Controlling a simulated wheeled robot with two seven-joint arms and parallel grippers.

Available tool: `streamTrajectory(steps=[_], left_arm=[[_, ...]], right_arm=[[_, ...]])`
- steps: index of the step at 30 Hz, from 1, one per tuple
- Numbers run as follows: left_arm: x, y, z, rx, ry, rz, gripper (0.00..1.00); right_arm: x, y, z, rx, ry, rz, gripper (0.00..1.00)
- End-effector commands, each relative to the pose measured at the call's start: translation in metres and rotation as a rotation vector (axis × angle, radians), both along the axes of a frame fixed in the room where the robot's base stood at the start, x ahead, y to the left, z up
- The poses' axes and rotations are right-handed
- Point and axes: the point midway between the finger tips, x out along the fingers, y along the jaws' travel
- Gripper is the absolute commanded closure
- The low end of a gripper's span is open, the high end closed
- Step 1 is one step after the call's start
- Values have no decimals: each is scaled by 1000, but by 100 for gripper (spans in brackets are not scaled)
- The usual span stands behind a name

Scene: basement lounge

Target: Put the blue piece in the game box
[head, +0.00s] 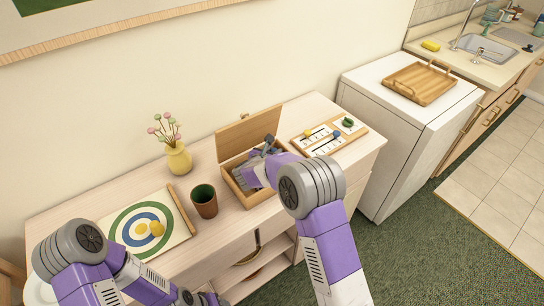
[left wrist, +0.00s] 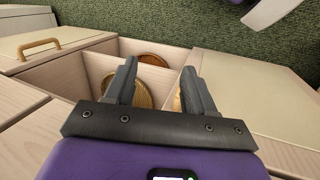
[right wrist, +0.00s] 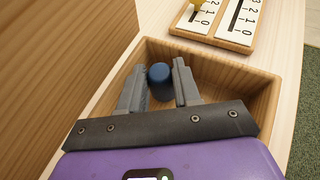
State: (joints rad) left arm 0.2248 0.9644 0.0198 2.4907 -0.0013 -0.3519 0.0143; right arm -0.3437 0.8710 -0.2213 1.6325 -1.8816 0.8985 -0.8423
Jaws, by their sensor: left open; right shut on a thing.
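The game box (head: 236,190) is an open wooden box on the cabinet top, its lid (head: 248,130) raised at the back. It also shows in the right wrist view (right wrist: 262,92). My right gripper (right wrist: 160,84) is shut on the blue piece (right wrist: 160,74), a dark blue rounded cylinder between its fingertips. In that view the piece appears over the box's interior; whether it touches the floor I cannot tell. In the head view my right gripper (head: 262,155) reaches over the box and mostly hides its inside. My left gripper (left wrist: 157,82) is open and empty, low by the cabinet's open compartments.
A scoreboard (head: 328,146) with yellow and blue pegs lies right of the box; a green item (head: 348,122) sits on it. A wooden tray (head: 420,84) rests on the white appliance.

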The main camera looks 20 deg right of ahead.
Motion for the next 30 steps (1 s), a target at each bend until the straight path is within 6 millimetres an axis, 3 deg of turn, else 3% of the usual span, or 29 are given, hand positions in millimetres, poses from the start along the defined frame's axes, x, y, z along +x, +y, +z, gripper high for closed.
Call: streamTrajectory(steps=[2,14,15,16,30], left_arm=[[0,0,-7,0,0,0,46],[0,0,-10,0,0,0,46],[0,0,-9,0,0,0,46],[0,0,-9,0,0,0,46],[0,0,-3,0,0,0,46]], right_arm=[[2,0,-13,-1,1,0,96],[4,1,-17,-1,-1,0,96],[4,1,-16,-1,-1,0,63],[4,1,-16,-1,-1,0,59],[-3,7,-6,0,0,2,57]])
